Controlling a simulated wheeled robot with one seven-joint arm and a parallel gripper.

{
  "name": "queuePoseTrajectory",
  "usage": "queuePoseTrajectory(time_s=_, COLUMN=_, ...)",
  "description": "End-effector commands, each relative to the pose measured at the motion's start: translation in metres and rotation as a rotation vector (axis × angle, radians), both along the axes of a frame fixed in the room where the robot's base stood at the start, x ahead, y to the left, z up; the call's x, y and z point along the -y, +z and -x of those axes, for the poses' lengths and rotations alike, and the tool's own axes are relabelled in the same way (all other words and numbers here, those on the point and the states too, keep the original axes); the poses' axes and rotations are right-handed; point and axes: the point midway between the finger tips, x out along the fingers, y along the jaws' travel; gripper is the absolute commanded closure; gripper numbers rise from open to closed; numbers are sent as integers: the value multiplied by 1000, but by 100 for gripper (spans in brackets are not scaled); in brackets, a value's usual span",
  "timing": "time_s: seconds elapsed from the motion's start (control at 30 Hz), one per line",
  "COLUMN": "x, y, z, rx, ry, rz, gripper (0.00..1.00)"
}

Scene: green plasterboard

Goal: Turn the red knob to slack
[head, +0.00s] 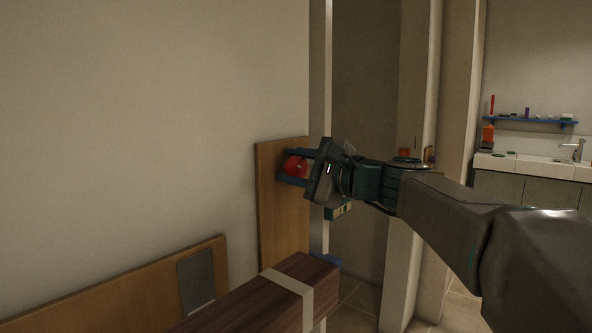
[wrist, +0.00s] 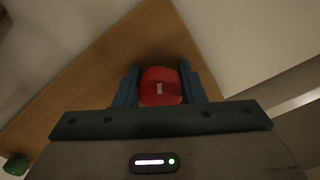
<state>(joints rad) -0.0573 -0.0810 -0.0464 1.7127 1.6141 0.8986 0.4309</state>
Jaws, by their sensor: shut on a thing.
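The red knob (head: 294,167) is mounted on an upright wooden board (head: 283,222) against the wall. In the wrist view the knob (wrist: 160,86) sits between the two blue fingers, with a small pale mark on its face. My gripper (head: 287,166) comes in from the right in the head view, one finger above and one below the knob. It is shut on the knob in the wrist view (wrist: 160,88). Part of the knob's sides is hidden by the fingers. I see no label for slack.
A dark wooden beam (head: 250,302) with a pale band lies below the board. A lower wooden panel with a grey plate (head: 197,282) is at left. A green object (wrist: 16,164) shows at lower left of the wrist view. A sink counter (head: 530,166) stands far right.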

Motion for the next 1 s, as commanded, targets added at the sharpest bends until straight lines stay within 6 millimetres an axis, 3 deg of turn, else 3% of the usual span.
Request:
queuePoseTrajectory(time_s=0.2, x=-2, y=4, z=0, rx=6, ry=2, rz=-4, gripper=87)
queuePoseTrajectory(time_s=0.23, x=-2, y=4, z=0, rx=6, ry=2, rz=-4, gripper=61)
queuePoseTrajectory(time_s=0.3, x=-1, y=4, z=1, rx=6, ry=2, rz=-4, gripper=42)
queuePoseTrajectory(time_s=0.67, x=4, y=2, z=2, rx=1, ry=-2, rz=-2, gripper=42)
queuePoseTrajectory(time_s=0.77, x=13, y=2, z=9, rx=2, ry=-1, rz=-1, gripper=42)
queuePoseTrajectory(time_s=1.0, x=54, y=3, z=42, rx=4, ry=-4, rz=-3, gripper=42)
